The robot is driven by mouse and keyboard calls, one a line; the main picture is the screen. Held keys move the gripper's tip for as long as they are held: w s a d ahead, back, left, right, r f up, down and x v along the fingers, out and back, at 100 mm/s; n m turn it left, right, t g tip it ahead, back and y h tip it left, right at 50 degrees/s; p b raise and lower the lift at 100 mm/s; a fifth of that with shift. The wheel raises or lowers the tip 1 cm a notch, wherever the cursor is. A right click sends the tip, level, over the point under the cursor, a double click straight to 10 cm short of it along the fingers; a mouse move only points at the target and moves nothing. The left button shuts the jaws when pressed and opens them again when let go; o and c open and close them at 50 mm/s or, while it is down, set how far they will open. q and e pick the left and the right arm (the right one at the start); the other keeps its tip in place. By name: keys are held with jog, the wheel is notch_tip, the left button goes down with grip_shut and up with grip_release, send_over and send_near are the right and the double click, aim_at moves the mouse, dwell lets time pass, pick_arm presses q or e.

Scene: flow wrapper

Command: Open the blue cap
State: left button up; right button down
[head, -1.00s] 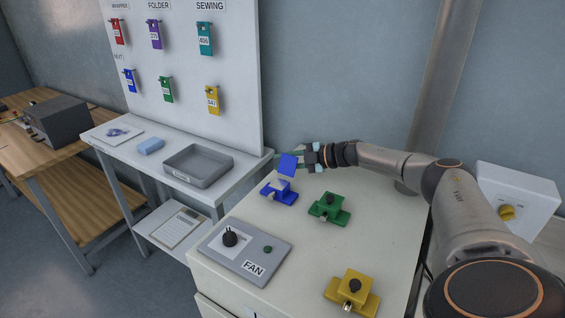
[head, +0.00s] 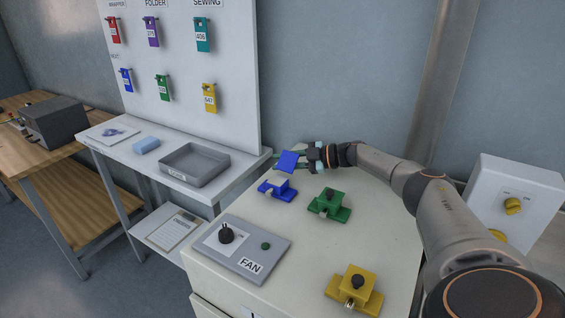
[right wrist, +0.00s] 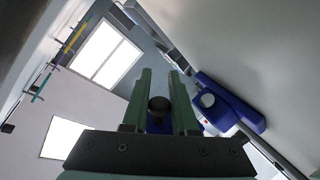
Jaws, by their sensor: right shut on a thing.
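The blue cap (head: 288,160) stands tilted up above its blue base (head: 275,188) on the pale cabinet top. A gap shows between the cap's raised edge and the base; the hinge is not clear. My right gripper (head: 309,160) is at the right side of the cap, shut on it. In the right wrist view, the green fingers (right wrist: 159,108) have a dark round knob between them, with a little blue below it. The blue base (right wrist: 232,103) shows there to the right of the fingers, with a pale round part. My left gripper is not in view.
A green capped block (head: 330,204) and a yellow one (head: 354,288) stand on the cabinet top. The grey FAN panel (head: 262,240) with a black knob lies at its left front. A grey tray (head: 194,166) is on the side table, below a board of coloured tags.

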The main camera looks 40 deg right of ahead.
jog(key=c, duration=0.7)
grip_release()
jog(key=v, duration=0.7)
jog(key=shift+s+d+r+b, duration=0.1)
jog(key=shift+s+b, duration=0.1)
jog(key=shift+b, duration=0.1)
